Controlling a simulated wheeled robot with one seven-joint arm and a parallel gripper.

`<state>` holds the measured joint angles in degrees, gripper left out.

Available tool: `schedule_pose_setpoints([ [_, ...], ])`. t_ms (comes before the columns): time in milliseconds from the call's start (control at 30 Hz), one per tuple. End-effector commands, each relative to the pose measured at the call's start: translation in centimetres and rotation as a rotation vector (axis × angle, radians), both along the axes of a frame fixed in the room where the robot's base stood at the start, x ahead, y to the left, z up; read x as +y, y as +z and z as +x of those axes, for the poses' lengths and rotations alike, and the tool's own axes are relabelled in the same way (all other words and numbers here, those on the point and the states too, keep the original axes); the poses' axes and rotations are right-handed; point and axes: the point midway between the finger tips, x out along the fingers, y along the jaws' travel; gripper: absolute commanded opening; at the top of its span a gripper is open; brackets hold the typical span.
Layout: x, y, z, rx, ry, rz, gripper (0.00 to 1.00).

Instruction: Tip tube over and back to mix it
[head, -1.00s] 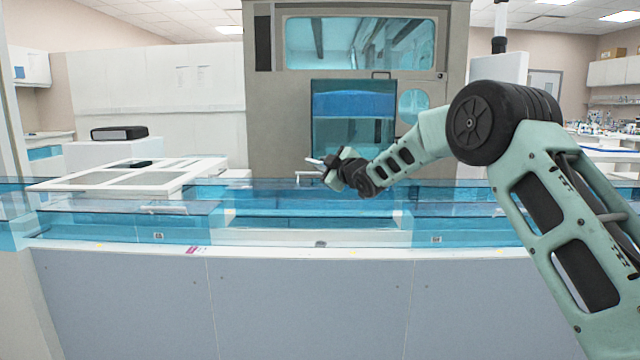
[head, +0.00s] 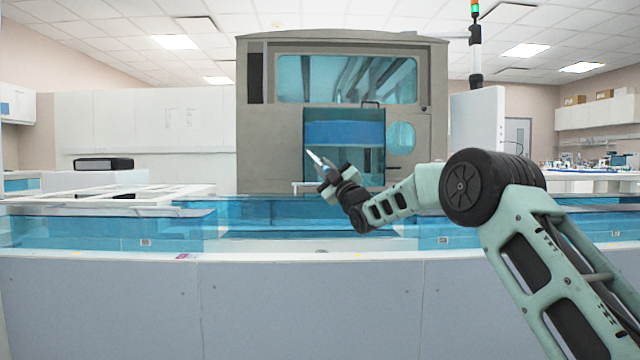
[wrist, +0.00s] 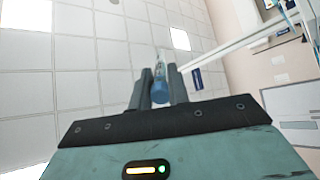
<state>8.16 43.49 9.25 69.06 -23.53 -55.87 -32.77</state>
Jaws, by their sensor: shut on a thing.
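My gripper (head: 328,174) is in front of the big grey machine, above the blue-walled track. In the wrist view my gripper (wrist: 160,82) is shut on a small tube (wrist: 160,62). The tube is clear, with a blue end (wrist: 159,92) between the dark fingers, and its other end sticks out past the fingertips. In the head view a thin pale shape, likely the tube (head: 315,158), points up and to the left from the gripper. Any contents are too small to make out.
The blue see-through track (head: 100,230) runs along the counter below my gripper. The grey machine (head: 435,130) stands behind it. A white frame (head: 130,200) lies on the left, near a black box (head: 104,164). The air around the gripper looks clear.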

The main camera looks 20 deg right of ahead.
Motion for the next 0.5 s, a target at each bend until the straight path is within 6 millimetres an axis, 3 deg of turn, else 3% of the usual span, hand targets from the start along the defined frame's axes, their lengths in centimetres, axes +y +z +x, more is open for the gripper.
schedule_pose_setpoints([
  [267, -0.6, -0.5, -0.9, -0.094, 0.001, 0.031, 0.01],
  [300, -0.6, 0.5, -0.8, -0.082, 0.000, 0.027, 0.01],
  [500, -0.2, 0.6, -0.4, -0.019, 0.001, 0.007, 0.01],
])
